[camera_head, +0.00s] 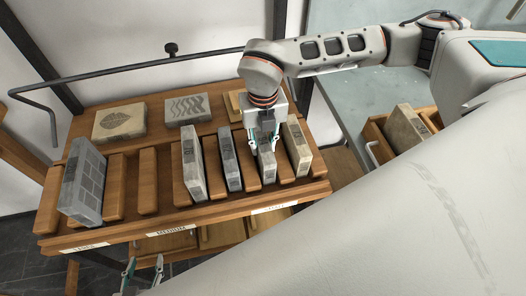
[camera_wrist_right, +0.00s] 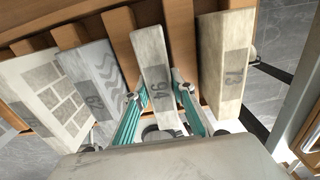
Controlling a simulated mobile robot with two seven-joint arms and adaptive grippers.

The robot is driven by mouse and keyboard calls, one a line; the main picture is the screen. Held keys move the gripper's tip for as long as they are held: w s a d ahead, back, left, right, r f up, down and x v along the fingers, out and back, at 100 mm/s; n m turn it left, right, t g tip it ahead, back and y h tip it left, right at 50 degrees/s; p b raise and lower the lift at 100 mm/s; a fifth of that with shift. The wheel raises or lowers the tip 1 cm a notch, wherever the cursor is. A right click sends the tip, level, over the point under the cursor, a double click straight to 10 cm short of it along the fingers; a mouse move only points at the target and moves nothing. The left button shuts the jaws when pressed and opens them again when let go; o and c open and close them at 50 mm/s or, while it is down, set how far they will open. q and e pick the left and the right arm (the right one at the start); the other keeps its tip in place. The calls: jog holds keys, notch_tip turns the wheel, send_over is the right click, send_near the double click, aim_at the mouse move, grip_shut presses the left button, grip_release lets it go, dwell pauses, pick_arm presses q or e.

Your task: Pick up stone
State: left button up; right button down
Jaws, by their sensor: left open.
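The wooden rack (camera_head: 150,220) holds several upright grey and tan stones in slots. My right gripper (camera_head: 263,142) comes down over a narrow pale stone marked 94 (camera_head: 267,168). The right wrist view shows this stone (camera_wrist_right: 156,75) between the two teal fingers (camera_wrist_right: 160,88), one finger on each side, close to its faces. I cannot tell whether they press on it. The stone still stands among its neighbours in the rack. My left gripper (camera_head: 144,266) is open and empty below the rack's front edge.
A tan stone marked 73 (camera_wrist_right: 228,65) stands beside the held slot, and a grey one (camera_head: 229,157) on the other side. A large grey stone (camera_head: 83,181) stands at far left. Flat stones (camera_head: 119,122) lie behind. A crate (camera_head: 374,138) stands right.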

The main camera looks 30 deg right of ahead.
jog(key=shift+w+r, duration=0.1)
jog(key=shift+r, duration=0.15)
